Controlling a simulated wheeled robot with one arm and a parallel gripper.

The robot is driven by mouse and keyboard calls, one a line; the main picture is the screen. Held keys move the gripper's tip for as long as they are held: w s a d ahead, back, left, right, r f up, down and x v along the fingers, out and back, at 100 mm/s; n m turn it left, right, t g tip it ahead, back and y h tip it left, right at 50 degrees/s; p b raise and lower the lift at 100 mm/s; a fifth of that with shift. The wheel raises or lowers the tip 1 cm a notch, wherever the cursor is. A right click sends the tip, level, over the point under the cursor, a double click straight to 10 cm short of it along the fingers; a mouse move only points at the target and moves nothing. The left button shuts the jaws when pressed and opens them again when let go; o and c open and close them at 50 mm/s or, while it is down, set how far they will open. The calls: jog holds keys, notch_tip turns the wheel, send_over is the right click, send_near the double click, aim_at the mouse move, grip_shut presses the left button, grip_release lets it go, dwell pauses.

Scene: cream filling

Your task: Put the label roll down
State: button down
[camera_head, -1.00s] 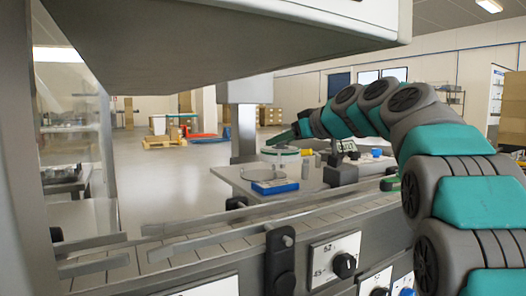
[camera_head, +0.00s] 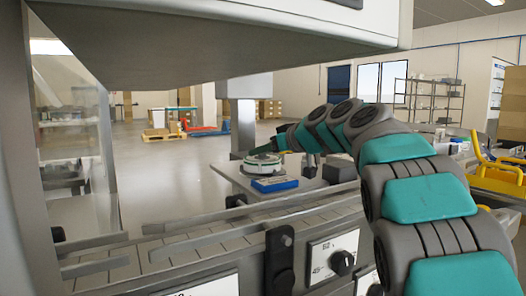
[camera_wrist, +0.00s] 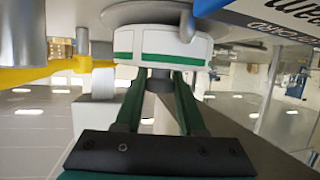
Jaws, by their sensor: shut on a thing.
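The label roll (camera_head: 262,164) is white with a green stripe. It is at the round grey plate on the small table behind the machine rail, and looks level. In the wrist view, which is upside down, the roll (camera_wrist: 160,45) is at the ends of my two green fingers, against or very close to the round plate (camera_wrist: 145,12). My gripper (camera_wrist: 158,78) is shut on the roll; the exact grip point is partly hidden. In the head view my gripper (camera_head: 280,146) reaches the roll from the right.
A blue and white box (camera_head: 275,184) lies just in front of the roll. A grey post (camera_head: 243,125) stands close behind. A yellow part (camera_wrist: 45,74) and a grey cylinder (camera_wrist: 26,32) show near the roll in the wrist view. The conveyor rail (camera_head: 200,240) runs in front.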

jog(key=shift+f+b, duration=0.3)
jog(key=shift+b, duration=0.2)
jog(key=c, duration=0.5)
grip_release()
jog(key=shift+r, duration=0.1)
jog(key=shift+r, duration=0.1)
jog(key=shift+r+p, duration=0.25)
jog(key=shift+p, duration=0.3)
jog(key=b+v, duration=0.2)
jog(key=v, duration=1)
jog(key=shift+f, duration=0.15)
